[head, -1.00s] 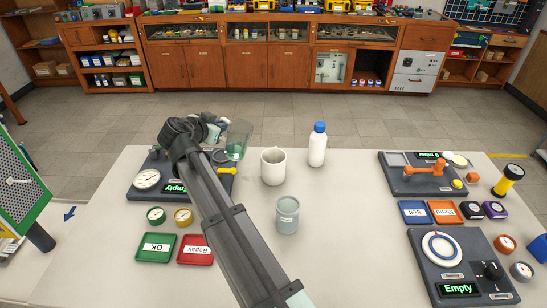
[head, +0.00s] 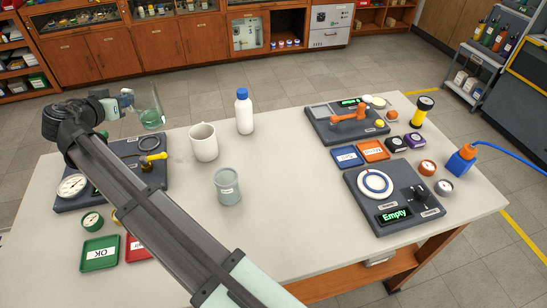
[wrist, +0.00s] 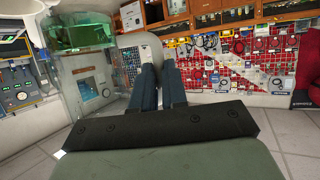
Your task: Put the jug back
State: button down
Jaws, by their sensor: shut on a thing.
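The clear glass jug (head: 152,118), with a greenish lower part, is held in the air at the far left of the bench, left of the white mug (head: 203,146). My gripper (head: 128,98) is at the jug's left side and shut on it. The exact grip point is too small to make out. In the wrist view the jug (wrist: 88,75) fills the upper left, beside my fingers (wrist: 160,75). Its green part is uppermost in that picture.
A blue-capped white bottle (head: 244,114) and a grey labelled beaker (head: 227,187) stand near the mug. A device with a gauge and yellow lever (head: 150,158) lies under my arm. Test devices (head: 395,195) fill the right side. The bench's front middle (head: 290,225) is clear.

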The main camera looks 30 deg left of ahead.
jog(key=w+d+m+h, duration=0.35)
jog(key=w+d, duration=0.65)
jog(key=d, duration=0.5)
jog(key=w+d+m+h, duration=0.35)
jog(key=w+d, duration=0.65)
jog(key=d, duration=0.5)
jog(key=shift+h, duration=0.4)
jog(key=shift+w+a+f, duration=0.1)
jog(key=shift+w+f, duration=0.05)
jog(key=shift+f, duration=6.85)
jog(key=shift+f, duration=0.15)
jog(key=c, duration=1.2)
grip_release()
jog(key=shift+o, duration=0.2)
jog(key=shift+s+r, duration=0.2)
jog(key=shift+r, duration=0.05)
jog(key=v, duration=1.1)
jog(key=shift+s+a, duration=0.2)
jog(key=shift+s, duration=0.1)
